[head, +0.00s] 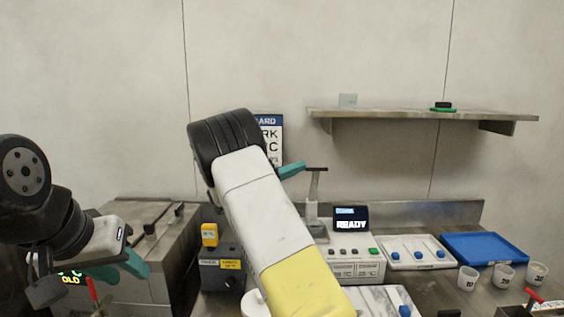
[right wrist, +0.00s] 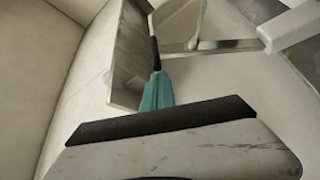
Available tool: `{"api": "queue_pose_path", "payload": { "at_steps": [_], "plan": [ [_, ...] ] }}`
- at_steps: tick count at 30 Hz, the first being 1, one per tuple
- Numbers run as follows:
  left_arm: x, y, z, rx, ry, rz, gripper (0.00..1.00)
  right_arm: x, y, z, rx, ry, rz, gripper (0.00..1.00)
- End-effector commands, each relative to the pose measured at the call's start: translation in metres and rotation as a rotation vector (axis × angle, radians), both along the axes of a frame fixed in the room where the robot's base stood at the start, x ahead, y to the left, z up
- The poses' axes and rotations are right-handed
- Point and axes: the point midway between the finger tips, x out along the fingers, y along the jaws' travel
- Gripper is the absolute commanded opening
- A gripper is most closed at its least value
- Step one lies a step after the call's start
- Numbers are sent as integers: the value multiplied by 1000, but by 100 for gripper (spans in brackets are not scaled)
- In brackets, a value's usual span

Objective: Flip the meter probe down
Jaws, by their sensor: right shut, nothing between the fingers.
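The meter (head: 354,265) is a pale box on the bench, with a dark display (head: 351,218) reading READY. A grey metal upright with a dark crossbar, apparently the meter probe (head: 314,190), stands raised at its left; its lower end is partly hidden by my right arm. My right gripper (head: 292,170) has teal fingers, shut and empty, just left of the crossbar; I cannot tell whether they touch it. In the right wrist view, the teal fingers (right wrist: 157,92) point toward grey metal parts. My left gripper (head: 132,265) is at the lower left, away from the meter; its jaw gap is unclear.
A wall shelf (head: 420,115) holds a clear block and a green-and-black item. Right of the meter are a panel with blue knobs (head: 416,252), a blue tray (head: 485,248) and white cups (head: 503,274). A steel machine (head: 150,235) stands at the left. My right arm hides the bench centre.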

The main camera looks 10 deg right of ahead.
Motion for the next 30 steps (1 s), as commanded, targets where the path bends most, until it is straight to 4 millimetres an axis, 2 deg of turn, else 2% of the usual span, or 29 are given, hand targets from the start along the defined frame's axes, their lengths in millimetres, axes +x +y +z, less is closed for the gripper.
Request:
{"api": "queue_pose_path", "payload": {
  "at_steps": [10,30],
  "plan": [
    [0,0,0,0,0,0,36,-18,4,-14,-2,-8,-1,0],
    [0,0,0,0,0,0,36,-17,5,-13,-1,-9,-2,0]
  ]
}}
